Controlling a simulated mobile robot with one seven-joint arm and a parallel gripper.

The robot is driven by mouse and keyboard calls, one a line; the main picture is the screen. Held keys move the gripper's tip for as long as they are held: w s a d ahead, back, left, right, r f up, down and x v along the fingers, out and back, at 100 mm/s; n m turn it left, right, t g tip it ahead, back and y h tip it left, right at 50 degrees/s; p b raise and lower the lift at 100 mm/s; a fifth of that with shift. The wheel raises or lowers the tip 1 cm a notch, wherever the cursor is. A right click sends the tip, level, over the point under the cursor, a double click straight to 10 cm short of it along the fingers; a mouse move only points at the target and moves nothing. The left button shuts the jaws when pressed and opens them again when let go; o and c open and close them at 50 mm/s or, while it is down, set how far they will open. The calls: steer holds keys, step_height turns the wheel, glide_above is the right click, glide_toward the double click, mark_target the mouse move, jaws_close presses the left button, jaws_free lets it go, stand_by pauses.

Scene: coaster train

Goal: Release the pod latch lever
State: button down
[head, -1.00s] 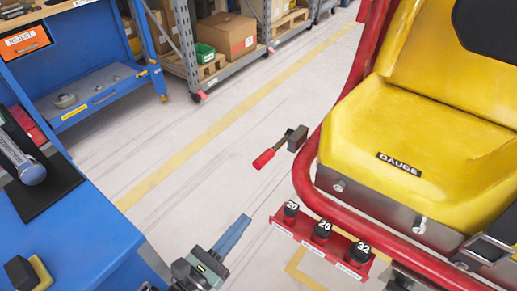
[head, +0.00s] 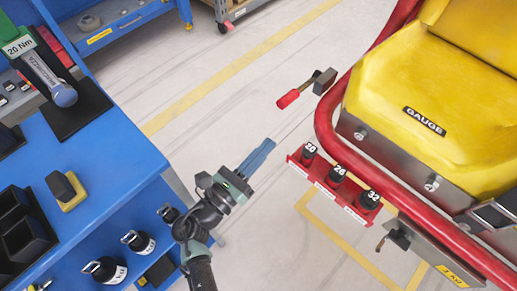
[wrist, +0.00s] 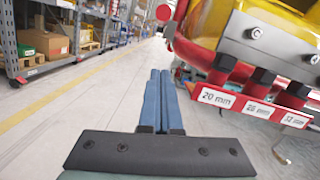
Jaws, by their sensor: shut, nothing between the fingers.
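The latch lever, with a red handle (head: 289,99) and a dark block (head: 324,80), sticks out from the left side of the red tube frame of the yellow pod (head: 430,110) in the head view. A red rounded end, perhaps this handle, shows at the top of the wrist view (wrist: 163,12). My gripper (head: 268,145) has its blue fingers together with nothing between them. It points up and right, below and left of the handle and apart from it. In the wrist view the shut fingers (wrist: 159,78) point ahead over the floor.
A red rack (head: 335,185) with several dark sockets hangs on the pod's near side, right of my gripper; it also shows in the wrist view (wrist: 255,104). A blue workbench (head: 110,160) holding tools stands at left. Open floor lies between bench and pod.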

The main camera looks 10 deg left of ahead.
mark_target(299, 90)
steer(key=w+d+r, duration=0.3)
steer(key=w+r, duration=0.1)
steer(key=w, duration=0.1)
steer(key=shift+w+r, duration=0.4)
steer(key=shift+r+p, duration=0.2)
steer(key=shift+p, duration=0.4)
steer(key=shift+r+p, duration=0.2)
steer(key=shift+p, duration=0.65)
